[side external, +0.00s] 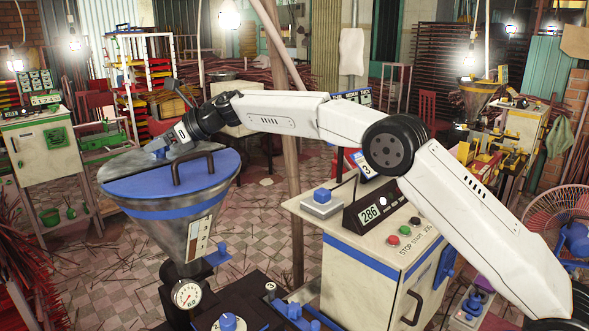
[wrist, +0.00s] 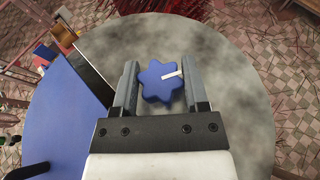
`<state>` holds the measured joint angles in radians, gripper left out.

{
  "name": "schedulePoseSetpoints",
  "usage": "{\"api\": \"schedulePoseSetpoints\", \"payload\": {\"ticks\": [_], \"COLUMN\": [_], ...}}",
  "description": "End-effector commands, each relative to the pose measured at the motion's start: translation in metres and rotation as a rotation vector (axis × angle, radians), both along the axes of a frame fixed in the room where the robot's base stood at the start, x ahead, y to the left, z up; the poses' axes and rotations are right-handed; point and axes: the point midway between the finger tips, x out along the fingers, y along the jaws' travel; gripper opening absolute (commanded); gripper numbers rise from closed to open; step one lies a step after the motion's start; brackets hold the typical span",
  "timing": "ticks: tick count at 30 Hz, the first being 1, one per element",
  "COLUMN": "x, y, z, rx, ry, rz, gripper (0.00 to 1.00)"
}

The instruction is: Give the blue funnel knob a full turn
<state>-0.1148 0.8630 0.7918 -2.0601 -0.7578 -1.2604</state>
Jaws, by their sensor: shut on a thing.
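The blue funnel knob (wrist: 155,82) is star-shaped with a white pointer mark. In the wrist view the pointer aims to the right and slightly up. My gripper (wrist: 161,75) has one finger on each side of the knob and is shut on it. The metal funnel (side external: 170,232) has a blue band and a blue lid (side external: 212,165) with a dark handle. In the wrist view the grey funnel top (wrist: 235,70) surrounds the knob.
The dark lid handle (side external: 193,168) rises close to my gripper. A round gauge (side external: 187,294) and another blue knob (side external: 228,322) are below the funnel. A cabinet (side external: 360,268) with a display reading 286 (side external: 370,213) stands to the right, under my arm.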

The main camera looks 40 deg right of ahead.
Motion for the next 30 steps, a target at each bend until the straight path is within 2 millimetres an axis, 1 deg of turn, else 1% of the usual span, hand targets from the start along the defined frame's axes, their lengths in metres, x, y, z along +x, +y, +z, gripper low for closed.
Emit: {"api": "schedulePoseSetpoints", "payload": {"ticks": [15, 30], "x": [-0.0003, 0.0001], "y": [0.0009, 0.0007], "z": [0.0008, 0.0012], "rx": [0.0, 0.001], "ry": [-0.001, -0.002], "rz": [-0.218, -0.347], "gripper": [0.0, 0.0]}}
